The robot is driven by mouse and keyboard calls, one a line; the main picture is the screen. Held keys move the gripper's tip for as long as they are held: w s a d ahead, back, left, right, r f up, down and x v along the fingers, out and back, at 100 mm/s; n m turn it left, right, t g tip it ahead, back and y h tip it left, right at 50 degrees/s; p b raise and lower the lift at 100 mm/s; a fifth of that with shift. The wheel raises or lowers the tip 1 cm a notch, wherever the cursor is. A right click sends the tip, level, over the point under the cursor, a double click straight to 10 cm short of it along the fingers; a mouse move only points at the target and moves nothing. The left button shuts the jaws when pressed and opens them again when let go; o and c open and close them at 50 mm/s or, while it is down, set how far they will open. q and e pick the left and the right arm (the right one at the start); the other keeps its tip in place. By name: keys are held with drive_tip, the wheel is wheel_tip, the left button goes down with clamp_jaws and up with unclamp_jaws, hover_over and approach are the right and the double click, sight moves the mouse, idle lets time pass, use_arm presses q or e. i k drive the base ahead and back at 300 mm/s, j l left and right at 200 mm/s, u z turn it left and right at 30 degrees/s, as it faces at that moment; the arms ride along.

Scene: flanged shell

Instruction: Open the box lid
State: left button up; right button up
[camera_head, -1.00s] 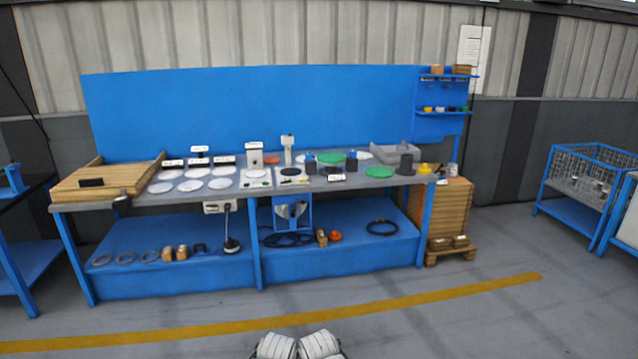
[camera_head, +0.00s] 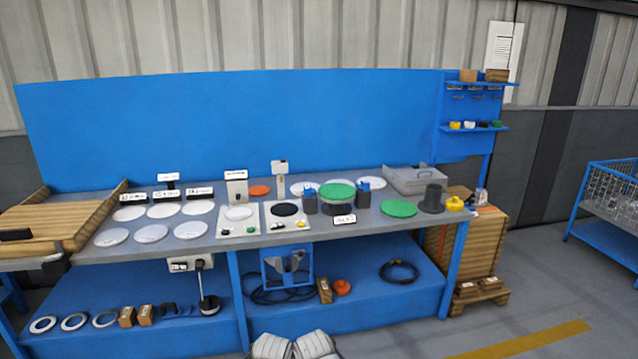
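A light wooden box (camera_head: 40,222) with a slatted top and a dark handle-like piece (camera_head: 16,235) sits at the left end of the bench; its left side is cut off by the picture edge. A grey box (camera_head: 412,187) with a handle on its top lies at the back right of the bench. Both look closed, and I cannot tell which is the task's box. Neither of my grippers shows. Two white rounded parts at the bottom middle are my own.
The long grey bench (camera_head: 85,252) with blue legs carries white discs (camera_head: 151,233), green discs (camera_head: 399,208), a dark cylinder (camera_head: 432,199) and small devices. A lower blue shelf (camera_head: 100,292) holds rings and cables. A wire basket (camera_head: 612,190) stands right. Floor at front right is free.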

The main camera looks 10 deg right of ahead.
sight(416, 177)
drive_tip(key=i+j+z, duration=0.2)
drive_tip(key=i+z, duration=0.25)
drive_tip(key=i, duration=0.35)
drive_tip(key=i+j+z, duration=0.4)
drive_tip(key=i, duration=0.35)
drive_tip(key=i+j+z, duration=0.45)
drive_tip(key=i+j, duration=0.25)
drive_tip(key=i+z, duration=0.2)
drive_tip(key=i, duration=0.35)
drive_tip(key=i+j+z, duration=0.15)
drive_tip(key=i, duration=0.4)
